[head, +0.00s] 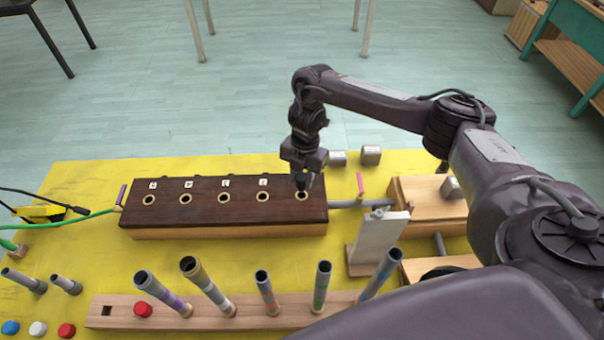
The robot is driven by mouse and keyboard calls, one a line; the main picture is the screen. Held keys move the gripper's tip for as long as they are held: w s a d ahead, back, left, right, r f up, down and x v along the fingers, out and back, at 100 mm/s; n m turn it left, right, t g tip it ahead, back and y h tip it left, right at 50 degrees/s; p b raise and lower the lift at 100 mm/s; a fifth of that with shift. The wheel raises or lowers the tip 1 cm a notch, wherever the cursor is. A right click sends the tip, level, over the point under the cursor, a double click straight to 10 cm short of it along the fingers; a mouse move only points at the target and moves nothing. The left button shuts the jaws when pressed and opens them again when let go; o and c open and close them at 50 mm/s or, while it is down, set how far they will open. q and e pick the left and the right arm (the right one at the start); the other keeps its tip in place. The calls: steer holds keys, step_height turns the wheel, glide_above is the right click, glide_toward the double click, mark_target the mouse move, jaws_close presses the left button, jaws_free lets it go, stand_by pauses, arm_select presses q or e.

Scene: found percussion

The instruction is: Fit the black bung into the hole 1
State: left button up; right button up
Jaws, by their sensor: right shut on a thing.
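A long dark brown wooden box (180,218) lies on the yellow table with a row of brass-ringed holes along its top. The small labels behind the holes are too small to read surely. The one at the rightmost hole (301,195), which I take for hole 1, is hidden by my gripper. My right gripper (303,184) points down right over this hole. It is shut on a small dark thing, the black bung, mostly hidden between the fingertips. I cannot tell whether the bung touches the ring or is in the hole. My left gripper is not in view.
A wooden rail (240,317) with several upright tubes and a red cap (143,310) stands in front. Blue (11,327), white (38,328) and red (67,330) caps lie at the front left. A grey upright plate (377,238) stands right of the box. A green cable (85,217) runs left.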

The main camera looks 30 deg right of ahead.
mark_target(302, 187)
steer(key=shift+f+b, duration=0.35)
steer(key=shift+f, duration=0.45)
stand_by(1.2)
steer(key=shift+f+b, duration=1.1)
steer(key=shift+f, duration=0.7)
steer(key=o, duration=1)
steer(key=shift+r, duration=0.15)
